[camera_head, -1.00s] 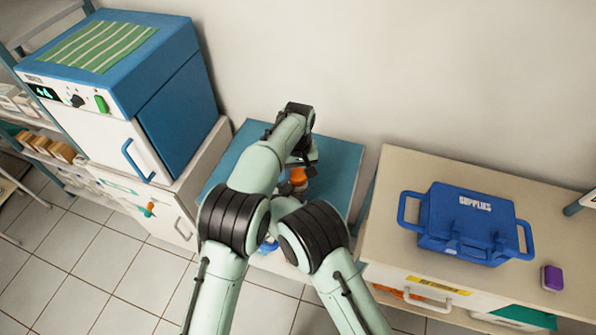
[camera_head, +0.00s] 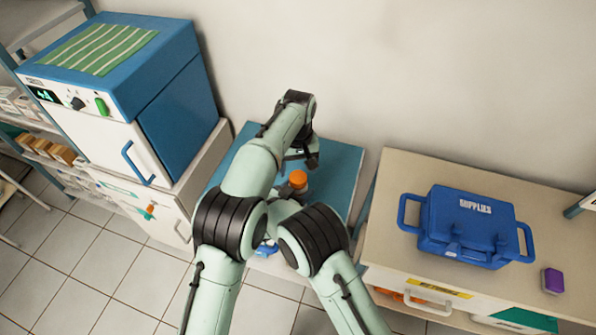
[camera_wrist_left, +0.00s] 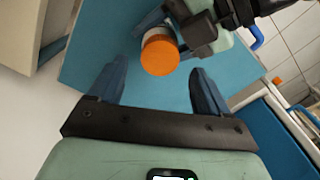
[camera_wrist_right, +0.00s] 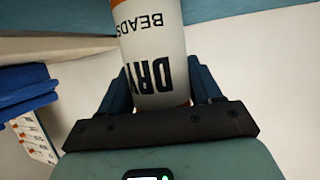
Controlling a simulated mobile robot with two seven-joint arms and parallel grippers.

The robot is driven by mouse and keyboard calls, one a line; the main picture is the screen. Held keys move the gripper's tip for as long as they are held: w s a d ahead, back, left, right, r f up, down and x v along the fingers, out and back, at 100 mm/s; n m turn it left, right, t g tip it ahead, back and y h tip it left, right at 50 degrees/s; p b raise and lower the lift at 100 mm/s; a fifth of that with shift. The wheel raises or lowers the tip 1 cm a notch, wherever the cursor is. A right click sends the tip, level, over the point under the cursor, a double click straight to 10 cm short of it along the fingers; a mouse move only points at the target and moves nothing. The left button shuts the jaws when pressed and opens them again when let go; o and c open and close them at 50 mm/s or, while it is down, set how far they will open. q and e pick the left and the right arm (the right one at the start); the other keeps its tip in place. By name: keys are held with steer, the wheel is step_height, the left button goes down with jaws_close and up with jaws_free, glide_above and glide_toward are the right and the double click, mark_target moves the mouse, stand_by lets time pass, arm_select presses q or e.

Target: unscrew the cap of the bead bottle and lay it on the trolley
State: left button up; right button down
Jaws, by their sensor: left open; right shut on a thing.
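The bead bottle (camera_wrist_right: 155,50) is white with black "DRY BEADS" lettering and an orange cap. My right gripper (camera_wrist_right: 160,88) is shut on its body. The orange cap (camera_head: 298,180) is on top of the bottle above the blue trolley (camera_head: 340,165); it also shows in the left wrist view (camera_wrist_left: 160,54). My left gripper (camera_wrist_left: 156,78) is open and empty, its fingers apart and the cap beyond their tips. In the head view, the left wrist is just behind the cap and its fingertips are hard to make out. The right gripper is mostly hidden there by my arms.
A blue and white cabinet (camera_head: 165,110) stands left of the trolley. A counter (camera_head: 390,210) with a blue supplies case (camera_head: 465,225) and a purple block (camera_head: 553,280) stands right. The trolley top's right part is clear.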

mark_target(298, 177)
arm_select(q)
steer(key=shift+r, duration=0.2)
steer(key=shift+c, duration=0.4)
steer(key=m, duration=0.1)
steer(key=r+m, duration=0.1)
steer(key=m, duration=0.2)
steer(key=shift+r, duration=0.3)
steer(key=m, duration=0.2)
steer(key=r+m, duration=0.1)
steer(key=m, duration=0.2)
steer(key=shift+r+m, duration=0.3)
steer(key=shift+r, duration=0.1)
steer(key=shift+f, duration=0.5)
step_height(298, 177, down, 7)
steer(key=c, duration=1.1)
steer(key=n, duration=0.6)
steer(key=shift+r, duration=0.1)
